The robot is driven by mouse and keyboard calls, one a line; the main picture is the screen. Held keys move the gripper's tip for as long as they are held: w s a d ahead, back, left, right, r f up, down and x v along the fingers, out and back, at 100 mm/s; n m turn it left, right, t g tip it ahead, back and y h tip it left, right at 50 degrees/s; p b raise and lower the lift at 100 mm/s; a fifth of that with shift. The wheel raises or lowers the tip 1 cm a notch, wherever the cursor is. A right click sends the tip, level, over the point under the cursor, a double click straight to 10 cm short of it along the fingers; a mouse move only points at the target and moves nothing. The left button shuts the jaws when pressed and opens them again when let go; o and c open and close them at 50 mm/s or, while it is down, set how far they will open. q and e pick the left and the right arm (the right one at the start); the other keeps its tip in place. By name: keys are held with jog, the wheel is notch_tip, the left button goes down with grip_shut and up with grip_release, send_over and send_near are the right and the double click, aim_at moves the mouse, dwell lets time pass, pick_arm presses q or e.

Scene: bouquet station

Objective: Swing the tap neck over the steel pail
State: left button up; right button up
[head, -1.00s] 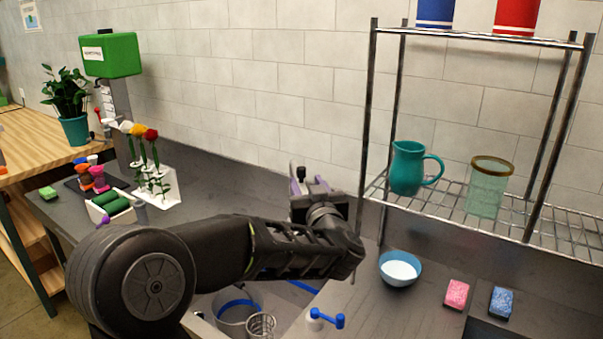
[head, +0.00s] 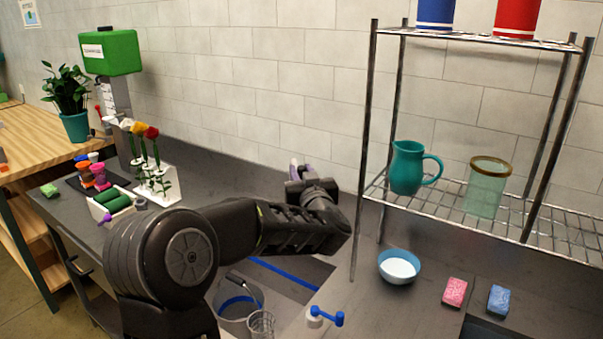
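The steel pail (head: 228,322), with a blue band inside, stands in the sink at the bottom centre. A slim dark piece (head: 240,283) shows at its mouth; I cannot tell whether it is the tap's spout or something in the pail. A small white fitting with a blue lever (head: 328,317) is right of the sink. I cannot make out the tap neck clearly; my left arm covers much of the area behind the sink. My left gripper (head: 299,171) is above the counter behind the sink, its fingers mostly hidden by its wrist. My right gripper is out of view.
A clear cup (head: 261,325) is beside the pail. A blue bowl (head: 399,267), a pink sponge (head: 454,292) and a blue sponge (head: 499,300) lie right. A wire rack (head: 453,209) rises behind them. A flower stand (head: 160,188) is at left.

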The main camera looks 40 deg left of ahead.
pick_arm(q)
grip_shut()
dwell(1.0)
